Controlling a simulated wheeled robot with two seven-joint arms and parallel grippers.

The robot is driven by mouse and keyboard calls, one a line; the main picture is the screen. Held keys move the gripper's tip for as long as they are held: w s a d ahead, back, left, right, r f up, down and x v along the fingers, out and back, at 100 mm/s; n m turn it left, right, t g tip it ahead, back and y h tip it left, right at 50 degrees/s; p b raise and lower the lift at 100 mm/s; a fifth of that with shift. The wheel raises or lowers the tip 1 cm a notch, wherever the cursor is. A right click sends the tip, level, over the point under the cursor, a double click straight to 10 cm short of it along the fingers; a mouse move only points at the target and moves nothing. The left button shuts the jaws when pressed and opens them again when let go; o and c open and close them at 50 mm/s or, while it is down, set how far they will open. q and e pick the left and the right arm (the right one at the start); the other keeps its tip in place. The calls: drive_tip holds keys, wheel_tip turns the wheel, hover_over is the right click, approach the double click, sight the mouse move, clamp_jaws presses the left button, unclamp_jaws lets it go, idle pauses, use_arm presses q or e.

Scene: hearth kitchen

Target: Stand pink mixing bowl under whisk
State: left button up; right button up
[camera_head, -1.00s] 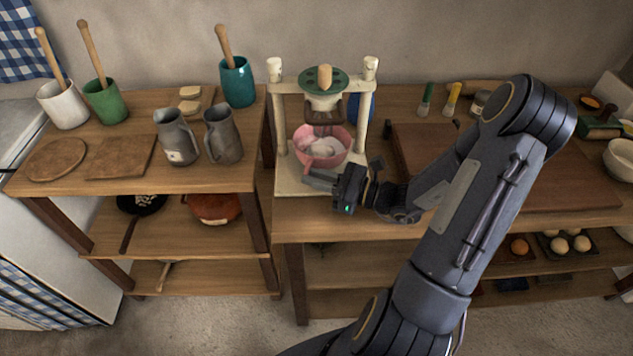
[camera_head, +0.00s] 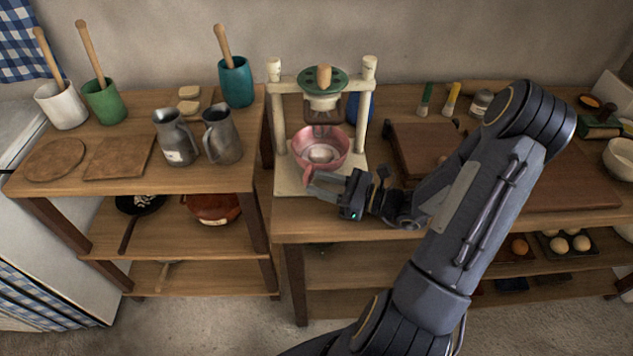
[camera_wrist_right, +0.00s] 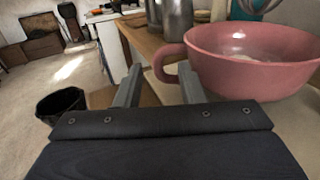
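The pink mixing bowl (camera_head: 337,160) stands upright on the pale base (camera_head: 290,183) of the whisk stand, between its two posts. It holds something whitish. Its handle (camera_head: 308,177) points toward the front left; the bowl (camera_wrist_right: 255,75) and handle (camera_wrist_right: 168,62) also show in the right wrist view. The stand's head (camera_head: 322,103), with a green disc and wooden knob, is above the bowl; the whisk itself is not clearly visible. My right gripper (camera_head: 314,183) is open, its fingers (camera_wrist_right: 158,82) apart near the handle. My left gripper is not in view.
Two grey jugs (camera_head: 222,136) stand on the left table. A blue object (camera_head: 364,108) is behind the stand's right post. A large brown board (camera_head: 575,180) lies to the right, partly behind my right arm. A dark bin (camera_wrist_right: 62,104) stands on the floor.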

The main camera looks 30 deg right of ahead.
drive_tip(key=b+v, duration=0.1)
drive_tip(key=v, duration=0.9)
drive_tip(key=a+r+n+g, duration=0.1)
drive_tip(key=a+n+g, duration=0.1)
drive_tip(key=a+r+n+g+y, duration=0.1)
drive_tip(key=a+n+g, duration=0.1)
drive_tip(key=a+n, duration=0.1)
drive_tip(key=a+r+n+g+y, duration=0.1)
drive_tip(key=a+n+g, duration=0.1)
drive_tip(key=a, duration=0.1)
drive_tip(key=shift+s+a+r, duration=0.15)
drive_tip(key=shift+s+r, duration=0.2)
drive_tip(key=s+a+r+n+g+h, duration=0.2)
drive_tip(key=s+a+n+h, duration=0.6)
drive_tip(key=n, duration=1.2)
wheel_tip(320, 180, up, 2)
drive_tip(key=shift+s+r+g+h, duration=0.1)
drive_tip(key=shift+s+g+h, duration=0.2)
drive_tip(key=shift+g+h, duration=0.1)
